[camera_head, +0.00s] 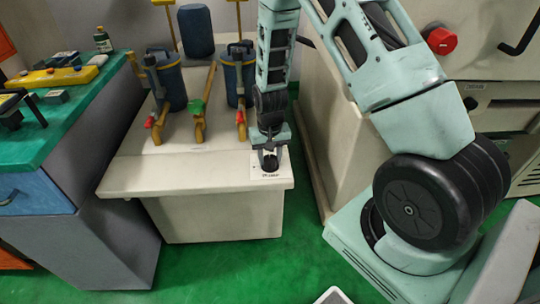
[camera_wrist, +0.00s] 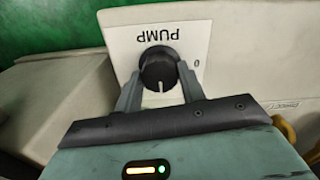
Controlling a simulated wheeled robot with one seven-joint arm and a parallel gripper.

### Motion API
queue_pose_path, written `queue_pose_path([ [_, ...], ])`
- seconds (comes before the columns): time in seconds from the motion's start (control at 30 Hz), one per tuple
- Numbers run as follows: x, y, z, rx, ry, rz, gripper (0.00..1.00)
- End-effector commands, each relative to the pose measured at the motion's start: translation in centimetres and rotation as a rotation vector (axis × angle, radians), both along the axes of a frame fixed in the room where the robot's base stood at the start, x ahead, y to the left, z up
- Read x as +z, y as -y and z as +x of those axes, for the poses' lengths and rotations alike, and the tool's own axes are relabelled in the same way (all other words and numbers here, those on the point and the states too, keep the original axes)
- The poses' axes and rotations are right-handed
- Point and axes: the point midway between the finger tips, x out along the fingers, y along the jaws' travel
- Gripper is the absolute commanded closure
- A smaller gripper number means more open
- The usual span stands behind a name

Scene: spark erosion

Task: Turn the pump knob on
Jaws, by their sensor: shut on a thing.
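The black round pump knob (camera_wrist: 158,66) sits on a white plate (camera_wrist: 120,42) marked PUMP, which reads upside down in the wrist view. A white line on the knob points down in that view, towards my gripper's body. A 0 mark shows on the plate to the right of the knob. My gripper (camera_wrist: 160,72) has one finger on each side of the knob and is shut on it. In the head view my gripper (camera_head: 269,150) reaches down to the knob (camera_head: 270,163) at the front right corner of the pale machine top (camera_head: 190,172).
Blue filter canisters (camera_head: 171,85) with yellow pipes and red-handled valves (camera_head: 150,122) stand behind and left of the knob. A green-topped bench (camera_head: 50,122) is at the left. A large pale cabinet (camera_head: 335,130) stands right of the knob.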

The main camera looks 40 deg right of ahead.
Motion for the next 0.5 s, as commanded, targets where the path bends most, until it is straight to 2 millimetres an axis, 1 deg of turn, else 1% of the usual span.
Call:
queue_pose_path([
  [0.47, 0.05, 0.04, 0.08, -0.016, 0.002, 0.0, 0.83],
  [0.5, 0.05, 0.04, 0.08, -0.016, 0.002, 0.0, 0.52],
])
